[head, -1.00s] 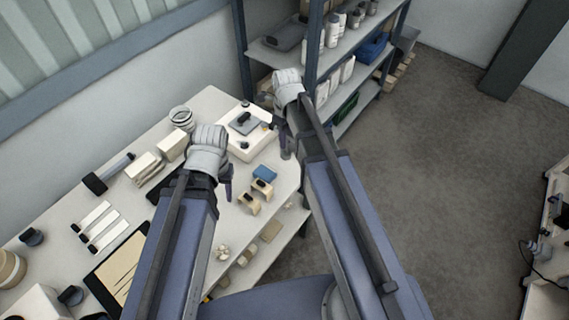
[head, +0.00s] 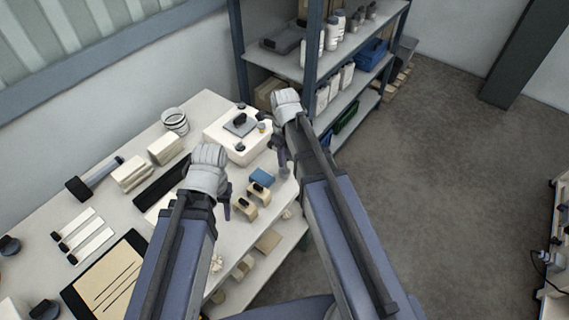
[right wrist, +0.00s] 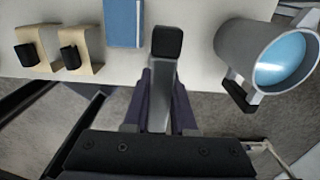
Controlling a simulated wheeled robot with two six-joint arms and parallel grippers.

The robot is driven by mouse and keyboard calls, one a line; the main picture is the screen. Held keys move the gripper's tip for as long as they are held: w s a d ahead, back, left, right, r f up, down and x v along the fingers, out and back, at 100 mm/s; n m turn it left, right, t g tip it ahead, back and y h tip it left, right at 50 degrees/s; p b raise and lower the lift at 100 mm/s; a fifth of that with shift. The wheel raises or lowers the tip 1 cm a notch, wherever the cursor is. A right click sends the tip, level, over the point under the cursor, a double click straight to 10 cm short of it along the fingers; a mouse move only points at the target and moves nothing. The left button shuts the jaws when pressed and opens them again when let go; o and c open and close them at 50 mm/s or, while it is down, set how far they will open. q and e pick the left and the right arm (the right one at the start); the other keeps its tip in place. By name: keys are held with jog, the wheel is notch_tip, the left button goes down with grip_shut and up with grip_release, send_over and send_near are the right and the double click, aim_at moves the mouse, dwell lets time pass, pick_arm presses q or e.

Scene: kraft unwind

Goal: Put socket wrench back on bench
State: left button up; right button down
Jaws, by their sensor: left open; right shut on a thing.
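My right gripper (right wrist: 162,100) is shut on a grey bar with a black square end, which looks like the socket wrench (right wrist: 166,62). In the right wrist view the wrench points away from the gripper, its black end overlapping the edge of the white bench (right wrist: 192,18). Whether it touches the bench cannot be told. In the head view the right gripper (head: 281,152) is at the bench's right end, and the wrench is hard to make out. My left gripper (head: 226,203) is open and empty over the bench (head: 140,137), left of the wooden stands.
Wooden stands with black tops (head: 250,201) and a blue block (head: 263,177) are near the bench edge. A white box (head: 218,137) and shelf unit (head: 318,75) are behind. Floor (head: 440,190) is open.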

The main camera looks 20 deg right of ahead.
pick_arm(q)
jog(key=shift+f, duration=0.6)
pick_arm(e)
jog(key=shift+f, duration=0.55)
jog(key=shift+f, duration=0.1)
pick_arm(q)
jog(key=shift+f+b, duration=0.25)
jog(key=shift+b, duration=0.1)
pick_arm(e)
jog(key=shift+f, duration=0.15)
pick_arm(q)
jog(key=shift+r, duration=0.1)
pick_arm(e)
jog(key=c, duration=0.7)
grip_release()
pick_arm(q)
jog(key=shift+r, duration=0.1)
